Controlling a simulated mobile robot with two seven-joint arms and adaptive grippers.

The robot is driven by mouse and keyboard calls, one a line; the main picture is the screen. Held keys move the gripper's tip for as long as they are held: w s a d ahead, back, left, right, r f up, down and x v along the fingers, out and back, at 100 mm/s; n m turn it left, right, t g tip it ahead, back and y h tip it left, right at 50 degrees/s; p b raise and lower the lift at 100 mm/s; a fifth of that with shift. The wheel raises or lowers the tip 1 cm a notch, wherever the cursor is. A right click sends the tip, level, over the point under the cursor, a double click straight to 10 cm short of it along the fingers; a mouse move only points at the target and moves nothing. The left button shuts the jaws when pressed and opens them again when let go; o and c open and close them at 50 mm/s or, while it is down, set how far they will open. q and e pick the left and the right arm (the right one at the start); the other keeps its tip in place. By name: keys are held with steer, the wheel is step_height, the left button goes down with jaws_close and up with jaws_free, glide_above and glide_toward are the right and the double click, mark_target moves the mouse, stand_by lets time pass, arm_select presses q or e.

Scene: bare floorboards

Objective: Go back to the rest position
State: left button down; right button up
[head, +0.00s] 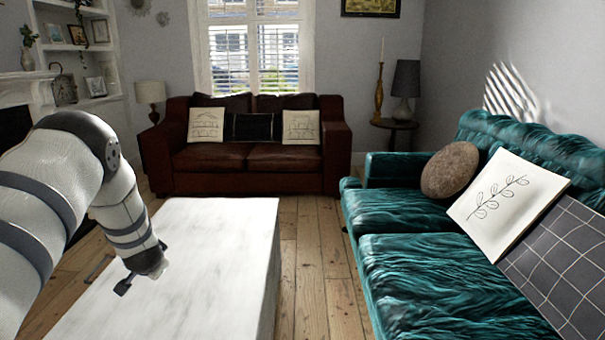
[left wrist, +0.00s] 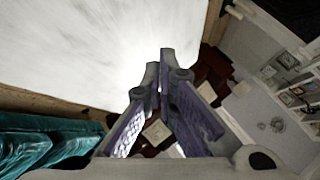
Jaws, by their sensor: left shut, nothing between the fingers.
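My left arm comes in from the left in the head view, bent down over the white table. My left gripper (head: 125,285) is small and dark there, over the left part of the tabletop. In the left wrist view the two fingers of my left gripper (left wrist: 160,72) come together at their tips, with nothing between them. My right gripper shows in neither view.
The long white table (head: 215,260) has a bare top. A teal sofa (head: 400,255) with cushions stands on the right, and a dark red leather sofa (head: 190,160) at the back. Clear floorboards (head: 310,260) lie between table and teal sofa.

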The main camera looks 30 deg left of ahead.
arm_select(q)
steer(key=s+d+f+g+h+p, duration=0.1)
steer(key=s+d+f+h, duration=0.1)
steer(key=s+d+f, duration=0.5)
steer(key=s+d+f+m+g+h, duration=0.15)
steer(key=s+d, duration=0.25)
steer(key=d, duration=0.7)
steer(key=s+d+f+g+h+p, duration=0.1)
steer(key=s+d+f+h, duration=0.1)
steer(key=s+d+f, duration=0.5)
steer(key=s+d+r+g+h, duration=0.1)
steer(key=s+d+r+g, duration=0.1)
steer(key=s+d, duration=0.6)
steer(key=s+d+r+g+h, duration=0.2)
steer(key=s+d, duration=0.6)
steer(key=s, duration=0.3)
steer(key=shift+s+d+n+p, duration=0.25)
steer(key=shift+s+n+p, duration=0.05)
steer(key=shift+n+p, duration=0.1)
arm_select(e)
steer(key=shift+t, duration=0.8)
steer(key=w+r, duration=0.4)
